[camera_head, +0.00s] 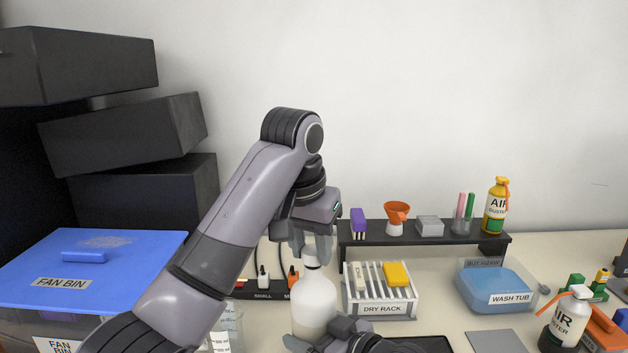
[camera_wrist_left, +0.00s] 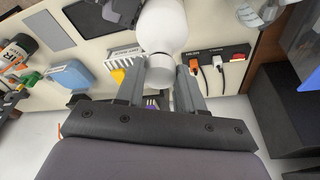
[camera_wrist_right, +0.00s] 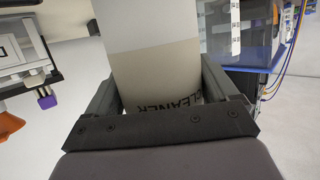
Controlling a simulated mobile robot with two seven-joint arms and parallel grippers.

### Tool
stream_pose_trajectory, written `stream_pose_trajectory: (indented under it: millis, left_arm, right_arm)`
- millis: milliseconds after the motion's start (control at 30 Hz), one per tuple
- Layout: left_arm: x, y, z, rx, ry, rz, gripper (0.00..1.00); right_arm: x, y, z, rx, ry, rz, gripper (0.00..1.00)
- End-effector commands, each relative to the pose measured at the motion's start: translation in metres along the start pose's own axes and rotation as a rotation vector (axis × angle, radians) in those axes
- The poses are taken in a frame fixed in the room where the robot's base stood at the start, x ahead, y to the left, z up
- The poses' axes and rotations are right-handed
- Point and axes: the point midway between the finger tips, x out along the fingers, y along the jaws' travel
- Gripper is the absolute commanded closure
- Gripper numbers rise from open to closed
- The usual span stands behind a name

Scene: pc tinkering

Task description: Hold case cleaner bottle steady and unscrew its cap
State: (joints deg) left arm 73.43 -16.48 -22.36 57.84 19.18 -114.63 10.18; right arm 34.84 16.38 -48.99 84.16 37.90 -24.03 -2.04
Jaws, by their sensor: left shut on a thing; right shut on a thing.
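The white case cleaner bottle (camera_head: 314,299) stands upright in the middle of the head view. My left gripper (camera_head: 317,246) comes down from above and is shut on the bottle's white cap (camera_wrist_left: 160,72), which sits between the fingers in the left wrist view. My right gripper (camera_head: 322,342) is low at the bottle and shut on its body. In the right wrist view the bottle (camera_wrist_right: 160,75) fills the space between the fingers, with the word CLEANER partly showing. The lower part of the bottle is hidden by my right gripper in the head view.
A dry rack (camera_head: 381,308) stands just right of the bottle, below a dark shelf (camera_head: 425,239) with small items. A blue wash tub (camera_head: 497,289) and air duster (camera_head: 567,318) are farther right. The blue-lidded fan bin (camera_head: 120,262) is at left.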

Motion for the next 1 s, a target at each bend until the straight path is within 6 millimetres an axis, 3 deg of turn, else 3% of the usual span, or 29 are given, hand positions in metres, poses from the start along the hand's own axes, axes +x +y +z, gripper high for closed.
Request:
stream_pose_trajectory:
  millis: [367, 800, 1000]
  left_arm:
    - [-0.009, -0.001, -0.002, -0.001, 0.001, -0.002, 0.99]
    - [-0.041, -0.001, -0.011, -0.001, 0.002, -0.002, 0.99]
    - [-0.045, 0.000, -0.011, -0.001, -0.001, -0.001, 1.00]
  right_arm:
    - [0.000, 0.000, 0.002, -0.001, -0.004, 0.001, 0.50]
    - [0.000, 0.000, 0.002, -0.001, -0.004, 0.000, 0.50]
    - [0.000, 0.000, 0.002, 0.000, -0.004, 0.000, 0.50]
